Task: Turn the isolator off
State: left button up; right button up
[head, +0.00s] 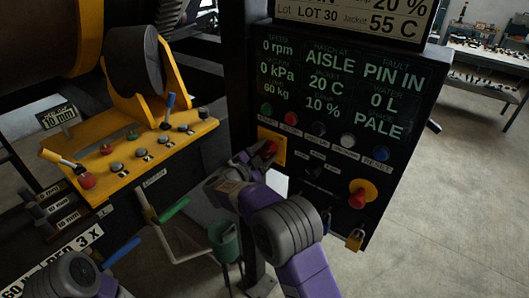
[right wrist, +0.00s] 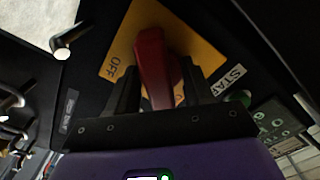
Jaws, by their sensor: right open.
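The isolator is a red handle (right wrist: 152,60) on a yellow plate (right wrist: 118,52) in the right wrist view, with the word OFF on the plate left of the handle. In the head view its yellow plate (head: 279,147) and red handle (head: 268,148) sit at the left of the dark panel, partly behind my right gripper (head: 254,158). My right gripper, also in the right wrist view (right wrist: 160,68), is open, one finger on each side of the handle. I cannot tell whether the fingers touch it. My left gripper is not in view; only a part of my left arm shows.
The dark panel (head: 427,95) carries a row of buttons, a red knob (head: 357,199) on yellow and a brass padlock (head: 354,239). A yellow console (head: 112,172) with levers stands at left. Open floor (head: 458,170) lies at right, with a workbench (head: 482,78) behind.

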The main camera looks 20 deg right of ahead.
grip_shut()
jog(key=shift+f+m+b, duration=0.1)
jog(key=shift+m+b, duration=0.2)
jog(key=shift+b, duration=0.2)
jog(key=m+b, duration=1.3)
jog(key=b, duration=0.3)
jog(key=shift+b, duration=0.3)
jog(key=shift+m+b, duration=1.55)
jog(key=shift+m, duration=0.65)
jog(key=shift+r, duration=0.2)
grip_release()
